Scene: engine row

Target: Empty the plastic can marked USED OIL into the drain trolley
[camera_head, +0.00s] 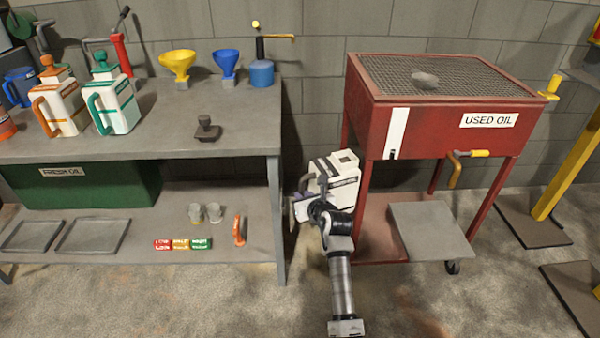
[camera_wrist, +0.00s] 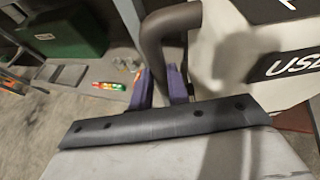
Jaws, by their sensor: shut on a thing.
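A white plastic can (camera_head: 344,186) with a dark label band and a dark handle is between the workbench and the trolley, low beside the trolley's left legs. In the wrist view the can (camera_wrist: 275,75) fills the right side, and part of its label reads "US". My gripper (camera_head: 318,192) is shut on the can's grey handle; its purple fingers (camera_wrist: 163,87) show around the handle in the wrist view. The red drain trolley (camera_head: 430,115) is marked USED OIL and has a mesh grid top (camera_head: 450,76) with a grey lump on it. The can looks roughly upright.
The workbench (camera_head: 230,140) stands left, with white cans (camera_head: 116,105), a yellow funnel (camera_head: 178,64) and a blue funnel (camera_head: 226,64) on top. A green FRESH OIL box (camera_head: 85,185) is underneath. A yellow stand (camera_head: 570,165) is at right. Floor in front is clear.

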